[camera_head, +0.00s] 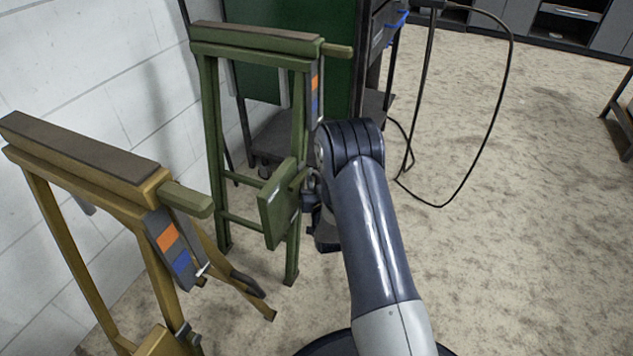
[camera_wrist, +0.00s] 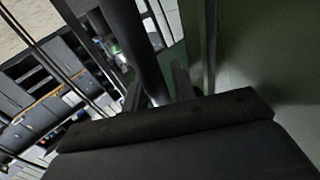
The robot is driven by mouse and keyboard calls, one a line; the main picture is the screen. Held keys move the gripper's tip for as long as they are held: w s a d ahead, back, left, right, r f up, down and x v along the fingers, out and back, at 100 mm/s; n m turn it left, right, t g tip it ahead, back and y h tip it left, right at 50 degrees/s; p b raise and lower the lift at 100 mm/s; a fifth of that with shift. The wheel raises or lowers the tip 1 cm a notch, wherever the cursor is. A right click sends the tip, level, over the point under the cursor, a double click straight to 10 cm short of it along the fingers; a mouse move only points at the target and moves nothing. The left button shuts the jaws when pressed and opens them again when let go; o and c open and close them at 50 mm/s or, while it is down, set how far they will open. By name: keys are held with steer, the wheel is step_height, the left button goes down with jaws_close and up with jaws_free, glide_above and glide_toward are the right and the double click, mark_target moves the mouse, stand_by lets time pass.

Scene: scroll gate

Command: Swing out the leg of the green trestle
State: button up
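The green trestle (camera_head: 208,115) stands near the wall in the head view, with a brown strip along its top beam. A grey plate with an orange and a blue patch (camera_head: 314,88) hangs at its right end. A green panel (camera_head: 277,205) sits low at the front legs. My gripper (camera_head: 306,190) is at the right edge of this panel, beside the front right leg. Its fingers are largely hidden there, and I cannot tell whether they touch or hold anything. In the wrist view a dark block fills the bottom, with a dark bar rising from it.
A yellow trestle (camera_head: 85,160) stands in front at the left, close to the green one. A green board (camera_head: 340,55) and a dark rack stand behind. A black cable (camera_head: 505,90) loops down to the floor. The floor (camera_head: 530,220) at the right is clear.

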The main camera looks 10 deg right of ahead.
jaws_close()
